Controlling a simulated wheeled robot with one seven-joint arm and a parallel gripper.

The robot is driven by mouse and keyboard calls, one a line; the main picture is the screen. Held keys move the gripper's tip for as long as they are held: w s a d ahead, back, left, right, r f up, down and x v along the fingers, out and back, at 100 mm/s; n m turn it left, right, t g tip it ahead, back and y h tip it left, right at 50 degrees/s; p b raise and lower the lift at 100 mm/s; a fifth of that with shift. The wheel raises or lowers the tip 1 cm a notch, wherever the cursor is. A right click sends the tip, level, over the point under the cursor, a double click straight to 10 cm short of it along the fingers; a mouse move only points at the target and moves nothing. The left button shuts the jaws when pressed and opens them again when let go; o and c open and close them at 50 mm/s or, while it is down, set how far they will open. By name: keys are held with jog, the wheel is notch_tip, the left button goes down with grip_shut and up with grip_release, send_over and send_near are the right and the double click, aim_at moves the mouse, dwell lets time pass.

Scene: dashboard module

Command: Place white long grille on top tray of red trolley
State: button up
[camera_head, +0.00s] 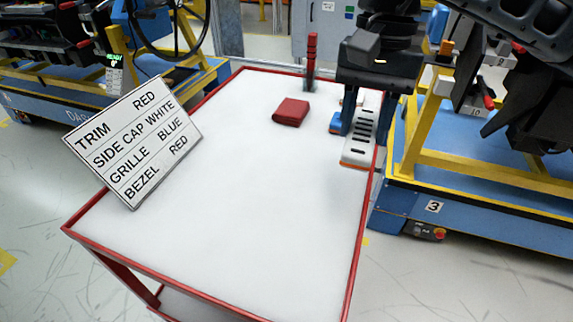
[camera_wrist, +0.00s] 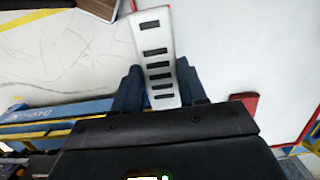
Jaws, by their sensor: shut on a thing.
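The white long grille (camera_head: 358,150) has a row of dark slots and an orange edge under its near end. It lies over the right side of the white top tray (camera_head: 240,200) of the red trolley. My gripper (camera_head: 362,122) is shut on the grille, with its dark blue fingers on either long side. In the wrist view the grille (camera_wrist: 155,50) runs between the fingers (camera_wrist: 160,88) and sticks out past them. The gripper hides part of the grille. I cannot tell whether the grille touches the tray.
A red block (camera_head: 291,112) lies on the tray left of the grille. A red upright piece (camera_head: 311,60) stands at the tray's back edge. A text sign (camera_head: 133,140) stands at the left. A blue-yellow workstation (camera_head: 470,190) is at the right. The tray's middle and front are clear.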

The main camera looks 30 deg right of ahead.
jog(key=p, duration=0.2)
send_over(307, 212)
jog(key=f, duration=0.5)
jog(key=shift+w+d+f, duration=0.1)
jog(key=shift+w+d, duration=0.05)
jog(key=shift+d, duration=0.2)
jog(key=shift+a+f, duration=0.1)
jog(key=shift+f, duration=2.05)
jog(key=shift+f, duration=0.15)
jog(key=o, duration=1.1)
jog(key=shift+c, duration=0.2)
jog(key=shift+r, duration=0.25)
notch_tip(307, 212, up, 12)
jog(key=d, duration=0.1)
jog(key=shift+w+b, duration=0.45)
